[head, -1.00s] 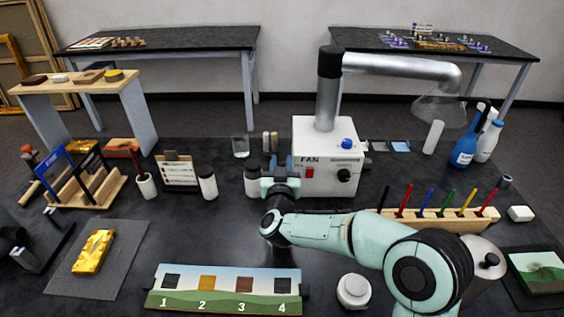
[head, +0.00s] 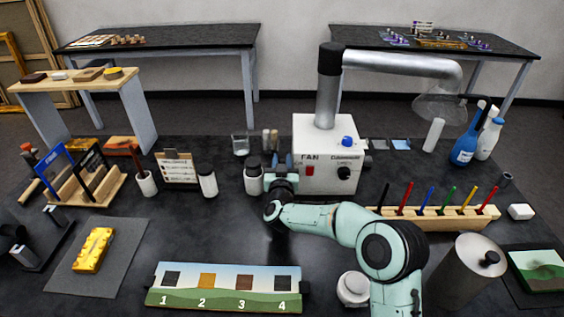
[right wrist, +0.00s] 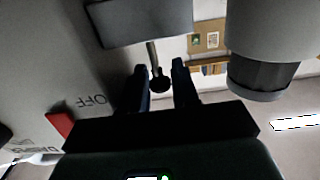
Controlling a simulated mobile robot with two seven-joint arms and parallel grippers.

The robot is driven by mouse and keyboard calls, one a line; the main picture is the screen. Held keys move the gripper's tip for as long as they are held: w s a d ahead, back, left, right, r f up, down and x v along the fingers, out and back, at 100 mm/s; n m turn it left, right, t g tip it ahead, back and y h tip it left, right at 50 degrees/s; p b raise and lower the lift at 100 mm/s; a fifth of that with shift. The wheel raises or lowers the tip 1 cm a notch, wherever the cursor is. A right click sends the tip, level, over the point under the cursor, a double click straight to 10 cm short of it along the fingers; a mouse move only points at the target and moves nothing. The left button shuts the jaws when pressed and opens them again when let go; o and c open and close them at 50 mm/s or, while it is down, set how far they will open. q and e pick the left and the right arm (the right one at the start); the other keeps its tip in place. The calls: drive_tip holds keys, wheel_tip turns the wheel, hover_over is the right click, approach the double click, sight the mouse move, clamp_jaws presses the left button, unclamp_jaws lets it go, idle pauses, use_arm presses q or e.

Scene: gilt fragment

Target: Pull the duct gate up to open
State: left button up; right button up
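The white fan box (head: 327,158) stands at the table's middle, with the duct pipe (head: 327,95) rising from its top. My right gripper (head: 282,161) is at the box's left side, fingers pointing away. In the right wrist view, which is upside down, a thin rod with a dark round knob (right wrist: 158,83) comes from a grey block (right wrist: 140,22); it looks like the gate's pull. My right fingers (right wrist: 162,82) stand apart on either side of the knob, with gaps visible. In the head view the gripper hides this knob. My left gripper is not in view.
Black-lidded jars (head: 252,178) stand close left of my right gripper; one also shows in the right wrist view (right wrist: 270,60). A red switch (head: 310,171) is on the box front. A numbered panel (head: 228,290) lies nearer. The tabletop between is clear.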

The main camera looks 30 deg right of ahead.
clamp_jaws()
drive_tip(key=shift+r+p, duration=0.7)
drive_tip(key=shift+r, duration=0.65)
drive_tip(key=shift+f, duration=0.1)
unclamp_jaws()
drive_tip(key=shift+a, duration=0.1)
drive_tip(key=b+v, duration=0.1)
drive_tip(key=v, duration=1.2)
drive_tip(key=shift+s+b, duration=0.15)
drive_tip(key=shift+b, duration=0.25)
drive_tip(key=shift+a+f, duration=0.1)
